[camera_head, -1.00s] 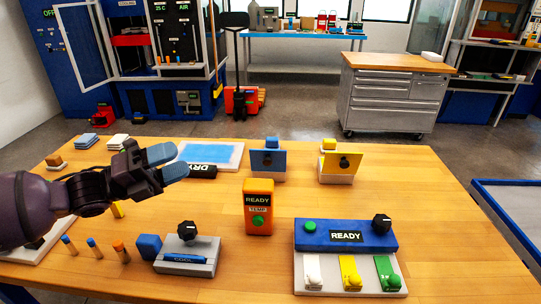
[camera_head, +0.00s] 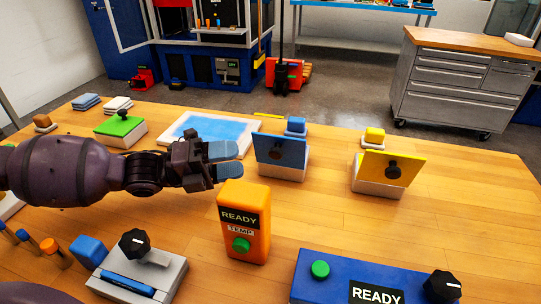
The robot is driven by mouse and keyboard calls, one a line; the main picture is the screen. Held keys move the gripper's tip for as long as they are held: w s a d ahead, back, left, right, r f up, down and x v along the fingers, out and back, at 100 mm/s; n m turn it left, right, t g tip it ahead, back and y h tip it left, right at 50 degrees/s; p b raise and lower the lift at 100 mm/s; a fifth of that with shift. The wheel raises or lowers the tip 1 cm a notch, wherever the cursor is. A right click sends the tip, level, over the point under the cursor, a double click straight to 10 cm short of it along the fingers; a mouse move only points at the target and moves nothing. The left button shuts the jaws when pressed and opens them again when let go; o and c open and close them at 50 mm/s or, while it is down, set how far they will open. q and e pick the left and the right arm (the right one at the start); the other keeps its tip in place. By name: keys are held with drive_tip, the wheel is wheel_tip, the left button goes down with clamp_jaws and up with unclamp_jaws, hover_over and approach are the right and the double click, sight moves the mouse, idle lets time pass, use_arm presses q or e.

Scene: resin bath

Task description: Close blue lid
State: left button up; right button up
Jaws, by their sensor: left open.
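The blue lid (camera_head: 282,151) stands tilted up on a small white box (camera_head: 278,174), with a dark round knob on its front face. My left gripper (camera_head: 227,162) is open and empty, with blue fingertips. In the picture it is just left of the blue lid, with a small gap between them. My right gripper is not in view.
A yellow lid (camera_head: 391,167) stands raised on its box to the right. A green-lidded box (camera_head: 120,128) and a blue-topped tray (camera_head: 208,131) lie behind my arm. An orange READY block (camera_head: 243,222) stands in front. Clear wood lies at right.

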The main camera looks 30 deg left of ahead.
sight(266, 155)
use_arm(q)
drive_tip(key=b+x, duration=0.1)
drive_tip(key=x, duration=0.4)
drive_tip(key=shift+w+d+f+b, duration=0.1)
drive_tip(key=shift+w+d+b, duration=0.15)
drive_tip(key=shift+w+b, duration=0.1)
drive_tip(key=shift+w+d, duration=0.3)
drive_tip(key=shift+d, duration=0.25)
drive_tip(key=shift+c, duration=0.2)
clamp_jaws()
